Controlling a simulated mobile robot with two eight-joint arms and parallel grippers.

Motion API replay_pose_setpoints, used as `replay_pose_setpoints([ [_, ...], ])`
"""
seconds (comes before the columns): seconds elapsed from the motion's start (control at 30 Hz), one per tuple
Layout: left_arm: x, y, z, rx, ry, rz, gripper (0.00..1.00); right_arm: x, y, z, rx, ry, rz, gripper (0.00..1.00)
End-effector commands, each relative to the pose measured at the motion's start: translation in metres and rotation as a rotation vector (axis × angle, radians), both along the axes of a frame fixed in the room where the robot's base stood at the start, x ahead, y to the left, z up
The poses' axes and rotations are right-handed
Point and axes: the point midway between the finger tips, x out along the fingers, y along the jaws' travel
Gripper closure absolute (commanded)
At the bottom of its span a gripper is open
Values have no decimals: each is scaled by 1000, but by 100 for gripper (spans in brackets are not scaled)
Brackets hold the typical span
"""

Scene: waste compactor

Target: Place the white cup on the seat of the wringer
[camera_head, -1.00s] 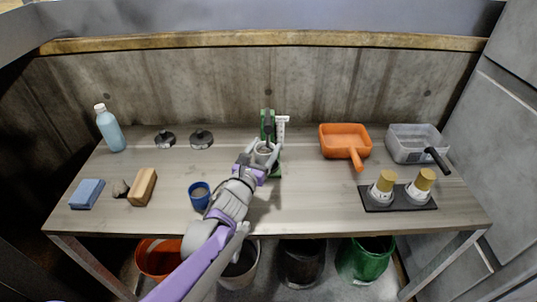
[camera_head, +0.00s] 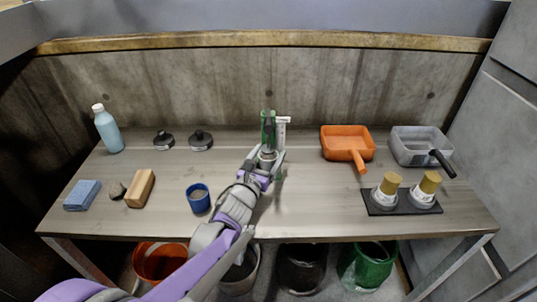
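The green wringer (camera_head: 269,121) stands upright at the back middle of the table, with a dark plunger and a white upright beside it. My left gripper (camera_head: 267,159) reaches in from the front left, to the wringer's base. Its two fingers stand on either side of the small whitish cup (camera_head: 267,155), which is upright, below the plunger. The fingers and hand hide much of the cup and the wringer's seat, so whether the cup's bottom touches the seat cannot be seen. My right gripper is out of view.
A blue cup (camera_head: 198,199) stands left of my arm. An orange scoop (camera_head: 346,144), a clear scoop (camera_head: 417,147) and a black tray (camera_head: 401,209) with two white-and-gold containers are at the right. A bottle (camera_head: 108,129), sponge (camera_head: 83,195) and wooden block (camera_head: 140,188) are at the left.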

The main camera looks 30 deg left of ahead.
Motion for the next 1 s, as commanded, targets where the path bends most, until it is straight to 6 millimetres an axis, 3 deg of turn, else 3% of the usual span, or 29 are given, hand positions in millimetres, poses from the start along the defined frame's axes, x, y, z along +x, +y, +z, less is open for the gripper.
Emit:
replay_pose_setpoints([
  [0.1,0,0,0,0,0,0,0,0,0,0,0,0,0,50],
  [0.43,-5,-1,5,1,0,0,0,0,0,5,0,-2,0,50],
  [0.8,-78,-12,6,1,-1,1,0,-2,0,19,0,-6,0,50],
  [1.0,-109,-17,5,0,0,1,0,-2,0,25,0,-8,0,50],
])
